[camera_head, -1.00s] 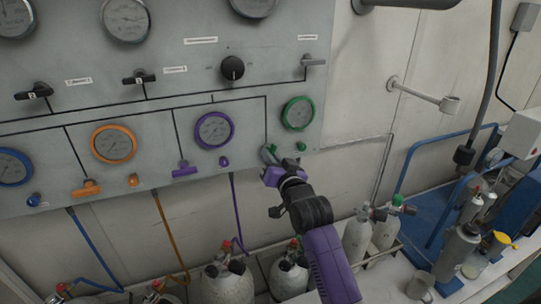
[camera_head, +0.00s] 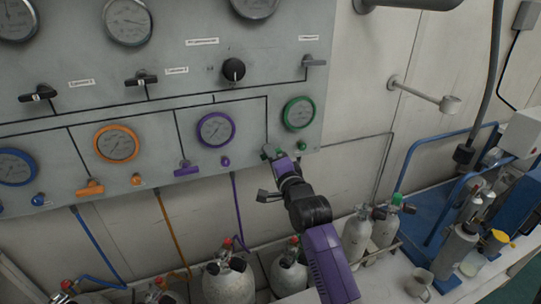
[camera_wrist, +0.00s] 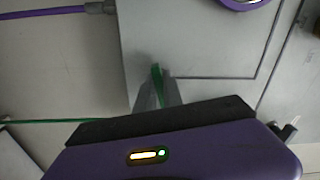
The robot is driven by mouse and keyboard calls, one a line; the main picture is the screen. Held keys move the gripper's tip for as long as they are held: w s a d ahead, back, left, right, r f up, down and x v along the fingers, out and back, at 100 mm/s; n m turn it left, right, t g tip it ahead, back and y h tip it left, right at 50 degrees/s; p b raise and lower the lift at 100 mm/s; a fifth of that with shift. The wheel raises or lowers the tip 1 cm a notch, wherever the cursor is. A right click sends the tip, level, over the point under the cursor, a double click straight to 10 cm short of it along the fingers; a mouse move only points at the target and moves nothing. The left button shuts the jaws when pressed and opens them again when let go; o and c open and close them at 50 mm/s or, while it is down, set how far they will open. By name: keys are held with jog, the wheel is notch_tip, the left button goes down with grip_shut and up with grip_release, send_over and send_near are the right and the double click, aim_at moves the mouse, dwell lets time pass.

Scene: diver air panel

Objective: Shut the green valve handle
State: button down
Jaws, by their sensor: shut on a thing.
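The green valve handle (camera_wrist: 156,72) shows as a thin green strip between my fingertips in the wrist view. My gripper (camera_wrist: 157,88) is shut on it, with one grey finger on each side. In the head view my gripper (camera_head: 269,153) reaches the lower right of the grey panel, below and left of the green-rimmed gauge (camera_head: 299,113). There the fingers and wrist hide most of the handle, so its angle is hard to tell. A small green knob (camera_head: 302,146) is just right of my gripper.
A purple handle (camera_head: 186,168) and an orange handle (camera_head: 90,187) sit further left on the panel (camera_head: 235,105). Grey cylinders (camera_head: 356,236) stand below right, beside my arm. A wall bracket (camera_head: 425,93) juts out at the right.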

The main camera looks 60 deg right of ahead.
jog(key=shift+m, duration=1.2)
jog(key=c, duration=1.5)
grip_release()
jog(key=shift+b+v, duration=0.9)
jog(key=shift+v, duration=3.05)
